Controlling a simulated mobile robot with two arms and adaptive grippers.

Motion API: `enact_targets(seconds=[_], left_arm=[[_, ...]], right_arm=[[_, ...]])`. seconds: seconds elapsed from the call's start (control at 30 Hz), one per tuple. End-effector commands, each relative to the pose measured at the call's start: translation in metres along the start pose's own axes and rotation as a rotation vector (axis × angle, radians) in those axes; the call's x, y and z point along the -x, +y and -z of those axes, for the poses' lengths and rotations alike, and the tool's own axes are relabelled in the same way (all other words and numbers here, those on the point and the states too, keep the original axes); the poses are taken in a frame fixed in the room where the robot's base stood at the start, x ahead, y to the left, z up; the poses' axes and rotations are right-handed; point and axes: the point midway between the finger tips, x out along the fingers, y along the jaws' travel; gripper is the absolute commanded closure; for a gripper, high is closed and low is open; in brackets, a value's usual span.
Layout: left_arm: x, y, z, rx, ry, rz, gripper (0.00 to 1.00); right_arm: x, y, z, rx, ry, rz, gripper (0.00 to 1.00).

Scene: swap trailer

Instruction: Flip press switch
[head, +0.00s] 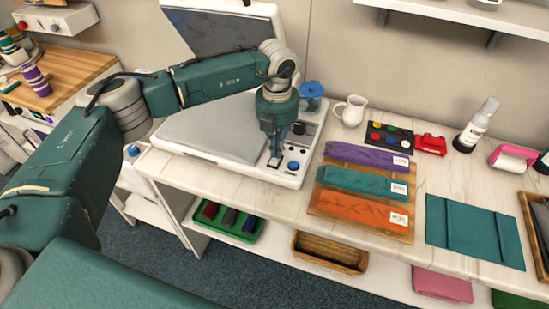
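The press (215,135) is a white machine with a grey flat plate and a raised lid (225,25). It stands on the left part of the marble-topped counter. On its right-hand panel are a dark switch (274,163), a blue button (293,165) and a dark knob (299,128). My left gripper (275,151) points down just above the switch. Its fingertips look narrow and close together, but I cannot tell if they are shut or touch the switch. The switch's position is too small to read. My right gripper is not in view.
Right of the press are a blue-topped jar (312,97), a white pitcher (351,111), and a wooden board with purple, teal and orange cloths (362,182). A paint palette (388,138), red item (430,145) and spray bottle (475,125) stand behind. Bins sit on the lower shelf.

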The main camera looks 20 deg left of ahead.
Motion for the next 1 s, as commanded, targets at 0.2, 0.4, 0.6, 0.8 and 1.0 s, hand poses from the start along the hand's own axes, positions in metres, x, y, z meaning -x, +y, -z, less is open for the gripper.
enact_targets(seconds=[0.2, 0.4, 0.6, 0.8, 1.0], left_arm=[[0.001, -0.002, 0.002, -0.001, 0.008, 0.003, 1.0], [0.018, -0.001, 0.002, -0.001, 0.005, 0.002, 1.0], [0.034, -0.001, 0.001, -0.001, 0.004, 0.001, 1.0], [0.05, -0.001, 0.001, 0.0, 0.005, 0.001, 1.0], [0.066, -0.001, 0.001, 0.0, 0.004, 0.002, 1.0]], right_arm=[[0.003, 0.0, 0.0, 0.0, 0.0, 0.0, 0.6], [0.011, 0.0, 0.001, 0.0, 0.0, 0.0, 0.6], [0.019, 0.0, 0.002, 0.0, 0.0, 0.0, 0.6], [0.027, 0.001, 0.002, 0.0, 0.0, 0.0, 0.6], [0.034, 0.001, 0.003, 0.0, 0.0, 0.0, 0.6]])
